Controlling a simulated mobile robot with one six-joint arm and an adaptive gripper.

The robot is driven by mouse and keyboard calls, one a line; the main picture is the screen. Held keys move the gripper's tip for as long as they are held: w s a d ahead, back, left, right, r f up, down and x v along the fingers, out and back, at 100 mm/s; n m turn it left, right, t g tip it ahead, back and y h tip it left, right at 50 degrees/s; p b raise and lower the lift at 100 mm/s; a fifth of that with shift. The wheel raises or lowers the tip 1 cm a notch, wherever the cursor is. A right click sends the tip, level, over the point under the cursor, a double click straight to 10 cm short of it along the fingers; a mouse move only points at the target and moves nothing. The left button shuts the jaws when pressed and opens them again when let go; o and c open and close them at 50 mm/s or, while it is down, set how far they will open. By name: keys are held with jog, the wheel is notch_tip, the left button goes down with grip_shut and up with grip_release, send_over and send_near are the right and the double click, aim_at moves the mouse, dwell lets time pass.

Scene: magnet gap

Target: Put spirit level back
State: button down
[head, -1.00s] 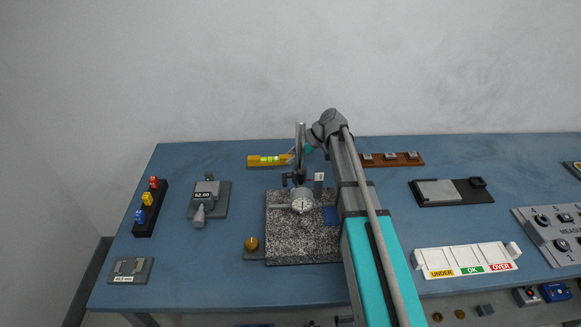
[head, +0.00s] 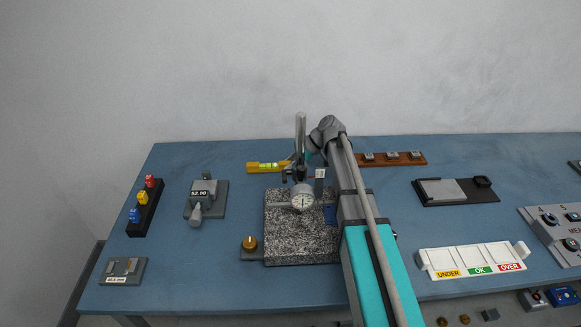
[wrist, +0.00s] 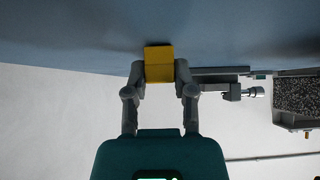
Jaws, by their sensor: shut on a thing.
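The spirit level (head: 265,167) is a yellow bar with a bright green vial, at the back of the blue bench in the head view. Its yellow end (wrist: 159,66) shows between the fingers in the wrist view. My gripper (wrist: 159,75) is shut on that end; in the head view my gripper (head: 297,160) reaches it from the right, partly hidden behind the dial stand's post. I cannot tell whether the level touches the bench or is just above it.
The dial gauge stand (head: 302,195) on a speckled granite plate (head: 290,240) stands just in front of my gripper. A brown rack (head: 390,158) lies to the right, behind my arm. Bench space left of the level is clear.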

jog(key=shift+f, duration=0.15)
jog(key=shift+c, duration=2.2)
grip_release()
jog(key=shift+r, duration=0.3)
jog(key=shift+p+v, duration=0.9)
jog(key=shift+v, duration=0.05)
jog(key=p+v, duration=0.6)
jog(key=v, duration=0.4)
jog(key=shift+p, duration=0.4)
jog(key=shift+f, duration=0.1)
